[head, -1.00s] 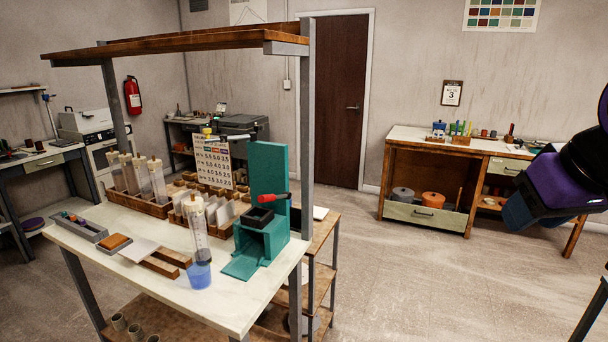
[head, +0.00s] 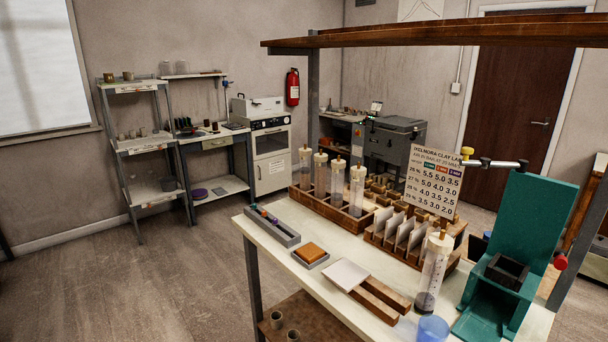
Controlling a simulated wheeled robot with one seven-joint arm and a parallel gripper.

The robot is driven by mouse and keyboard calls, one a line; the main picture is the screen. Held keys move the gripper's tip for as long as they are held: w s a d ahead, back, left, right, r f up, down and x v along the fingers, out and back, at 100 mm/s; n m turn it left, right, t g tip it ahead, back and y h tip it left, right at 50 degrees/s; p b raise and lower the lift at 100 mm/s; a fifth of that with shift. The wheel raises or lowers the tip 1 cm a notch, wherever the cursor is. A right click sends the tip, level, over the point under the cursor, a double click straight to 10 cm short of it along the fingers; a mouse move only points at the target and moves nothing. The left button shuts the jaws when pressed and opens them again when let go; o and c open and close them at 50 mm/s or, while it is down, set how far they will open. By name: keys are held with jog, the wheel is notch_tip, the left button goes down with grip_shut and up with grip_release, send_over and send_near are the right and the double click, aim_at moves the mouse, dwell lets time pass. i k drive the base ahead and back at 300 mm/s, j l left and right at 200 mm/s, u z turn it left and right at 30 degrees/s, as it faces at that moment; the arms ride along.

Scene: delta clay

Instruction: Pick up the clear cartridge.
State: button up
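Several clear cartridges (head: 337,186) with tan caps stand upright in a wooden rack (head: 325,208) at the back left of the white-topped bench (head: 345,308). Another clear cartridge (head: 433,270) with a tan cap and dark contents at its bottom stands upright near the front right of the bench, beside a blue cup (head: 432,329). The frames do not show which one the task names. My gripper is not in view.
A teal press (head: 515,250) with a red-knobbed lever stands at the bench's right. A slotted wooden holder with cards (head: 402,232), a sign (head: 432,180) and wooden bars (head: 382,297) crowd the middle. A wooden shelf (head: 450,34) overhangs. The floor (head: 150,290) at left is clear.

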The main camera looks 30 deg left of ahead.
aim_at(320, 168)
jog(key=i+j, duration=0.15)
jog(key=j, duration=0.5)
jog(key=i+j, duration=0.1)
jog(key=j, duration=0.5)
jog(key=i+j+z, duration=0.1)
jog(key=j, duration=0.55)
jog(key=i+j, duration=0.15)
jog(key=j, duration=0.45)
jog(key=i+j, duration=0.15)
jog(key=j, duration=0.5)
jog(key=i+j, duration=0.1)
jog(key=j, duration=0.55)
jog(key=i+j+z, duration=0.1)
jog(key=j, duration=0.55)
jog(key=i+j, duration=0.1)
jog(key=j, duration=0.5)
jog(key=i+j, duration=0.1)
jog(key=j, duration=0.2)
jog(key=i+j, duration=0.1)
jog(key=j, duration=0.2)
jog(key=i+j, duration=0.1)
jog(key=j, duration=0.25)
